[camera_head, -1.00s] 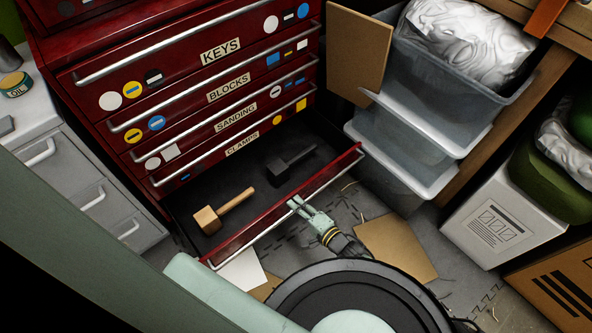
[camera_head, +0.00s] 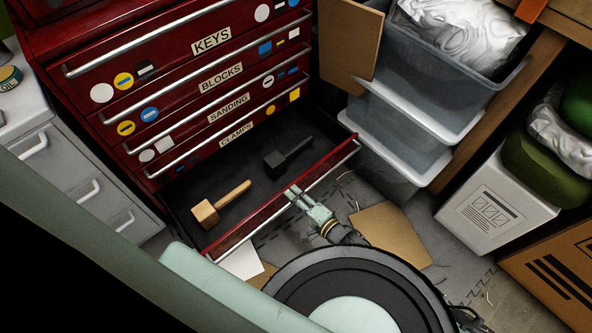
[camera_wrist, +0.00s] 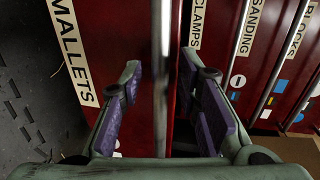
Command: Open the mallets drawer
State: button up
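The mallets drawer is the lowest drawer of the red cabinet and stands well open. Its red front (camera_head: 330,178) carries a long metal handle. Its label MALLETS (camera_wrist: 72,50) shows in the wrist view. Inside lie a wooden mallet (camera_head: 205,212) and a black mallet (camera_head: 275,165). My gripper (camera_head: 293,194) is at the middle of the drawer's front. In the wrist view the gripper (camera_wrist: 161,68) has its fingers apart, one on each side of the metal handle (camera_wrist: 160,110), with gaps showing.
Above are shut drawers labelled CLAMPS (camera_head: 236,134), SANDING, BLOCKS and KEYS. Clear plastic bins (camera_head: 385,140) stand close by the drawer's right end. A grey cabinet (camera_head: 70,190) stands to the left. Cardboard (camera_head: 392,235) and paper (camera_head: 241,262) lie on the floor in front.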

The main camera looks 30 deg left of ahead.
jog(key=v, duration=1.2)
jog(key=shift+r, duration=0.15)
dwell(0.3)
